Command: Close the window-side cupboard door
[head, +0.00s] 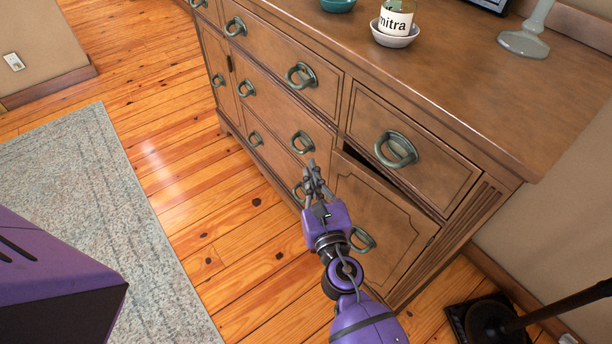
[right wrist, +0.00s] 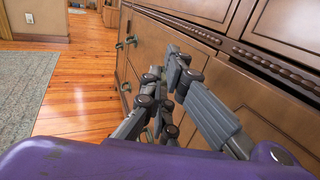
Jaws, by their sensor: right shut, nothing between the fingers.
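A brown wooden dresser has a cupboard door (head: 385,215) low at its right end. This door stands slightly ajar, with a dark gap along its top edge under the drawer. Its ring handle (head: 362,238) is partly hidden by my right arm. My right gripper (head: 314,168) is shut and empty, in front of the dresser near the door's left edge; I cannot tell whether it touches the door. In the right wrist view the fingers (right wrist: 178,75) point along the dresser front, with the door panel (right wrist: 262,105) to their right. My left gripper is out of view.
Another cupboard door (head: 217,68) at the dresser's left end looks closed. The drawers (head: 410,150) have protruding ring handles. A candle jar in a dish (head: 396,40) stands on top. A dark stand base (head: 490,322) is at lower right. Floor and a rug (head: 95,190) lie open to the left.

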